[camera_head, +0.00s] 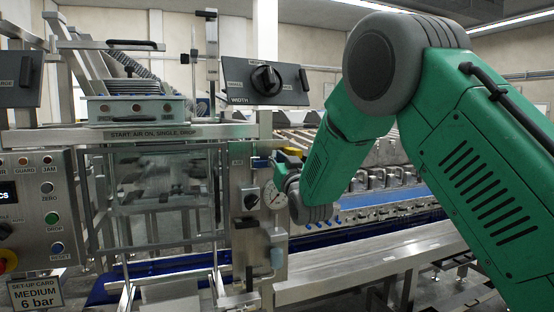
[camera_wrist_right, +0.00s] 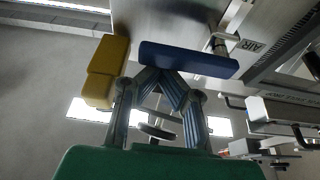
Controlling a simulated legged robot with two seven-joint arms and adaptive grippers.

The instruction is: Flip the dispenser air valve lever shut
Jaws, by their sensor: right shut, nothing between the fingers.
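My right gripper (camera_wrist_right: 160,74) is shut and empty in the wrist view, its fingers drawn together. A dark blue bar (camera_wrist_right: 190,60) lies across the view right at the fingertips; I cannot tell whether they touch. A yellow block-shaped part (camera_wrist_right: 108,66) stands just left of the fingers. An AIR label (camera_wrist_right: 252,45) is on the metal panel at the upper right. The wrist hides most of the valve area there. My left gripper is out of view.
The dispenser's control panel (camera_head: 45,205) with buttons is at the left, above a set-up card (camera_head: 37,293). A steel conveyor rail (camera_head: 365,262) runs to the right. My right arm covers much of the right side.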

